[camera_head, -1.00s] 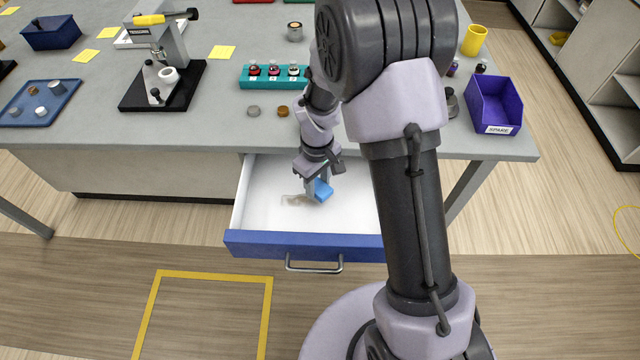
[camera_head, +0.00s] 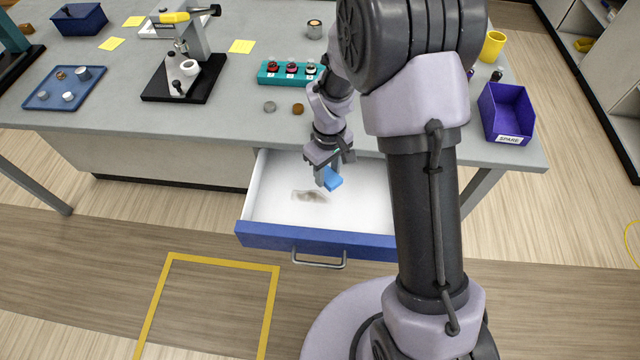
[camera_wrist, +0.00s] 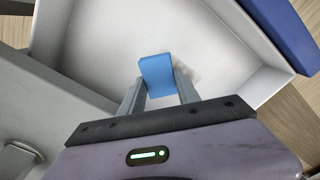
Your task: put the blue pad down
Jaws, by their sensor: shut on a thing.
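The blue pad (camera_head: 333,181) is held in my gripper (camera_head: 328,174) over the open drawer (camera_head: 275,195). In the wrist view the blue pad (camera_wrist: 157,76) sits between the two fingertips of my gripper (camera_wrist: 158,88), which are shut on it. The drawer's white floor (camera_wrist: 110,50) lies beneath it. The pad looks to be above the floor, but the exact height is hard to tell. A brownish smudge (camera_head: 309,196) shows on the drawer floor, left of and nearer the front than the pad.
The drawer has a blue front (camera_head: 310,240) with a metal handle. The grey bench (camera_head: 215,120) is behind it, bearing a teal rack (camera_head: 288,72), a black-based press (camera_head: 185,80), a blue tray (camera_head: 64,90) and a purple bin (camera_head: 507,112) labelled SPARE. The drawer's left part is clear.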

